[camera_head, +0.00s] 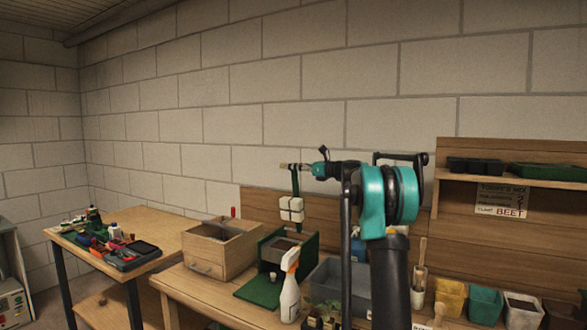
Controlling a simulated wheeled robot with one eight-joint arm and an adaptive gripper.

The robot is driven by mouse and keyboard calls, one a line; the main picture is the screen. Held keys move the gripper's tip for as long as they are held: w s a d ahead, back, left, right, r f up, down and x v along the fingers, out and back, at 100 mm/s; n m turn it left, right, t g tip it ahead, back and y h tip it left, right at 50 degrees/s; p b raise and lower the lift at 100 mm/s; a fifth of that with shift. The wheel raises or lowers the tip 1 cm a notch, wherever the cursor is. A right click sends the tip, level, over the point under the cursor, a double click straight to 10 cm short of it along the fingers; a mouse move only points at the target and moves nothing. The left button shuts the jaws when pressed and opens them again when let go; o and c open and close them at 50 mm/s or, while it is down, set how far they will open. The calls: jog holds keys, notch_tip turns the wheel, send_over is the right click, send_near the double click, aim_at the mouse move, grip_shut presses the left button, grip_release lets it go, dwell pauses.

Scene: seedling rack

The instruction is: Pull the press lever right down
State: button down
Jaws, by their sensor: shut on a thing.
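The press (257,291) is dark green and stands on the wooden bench, with a flat base and upright panels. Above it a slim dark green lever (295,185) rises nearly vertically, with a pale block crossed by dark bands (291,208) in line below it. My gripper (297,166) reaches in from the right, high above the press, and is shut at the lever's top end. The fingers are small here and hide the exact contact. My teal and black arm hides part of the bench right of the press.
A wooden box (220,248) stands left of the press. A white spray bottle (289,288) stands in front, a grey bin (327,280) to its right. Several coloured pots (485,303) line the right side. A shelf (515,180) holds dark trays. A side table (165,232) carries tools.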

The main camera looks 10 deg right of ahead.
jog(key=shift+s, duration=0.1)
jog(key=s+a+f+n, duration=1)
jog(key=s+a+f, duration=0.2)
jog(key=s+f, duration=0.3)
jog(key=shift+s+a+f, duration=0.15)
jog(key=shift+s+a, duration=0.05)
jog(key=shift+s, duration=0.85)
jog(key=c, duration=1.3)
grip_release()
jog(key=v, duration=1.2)
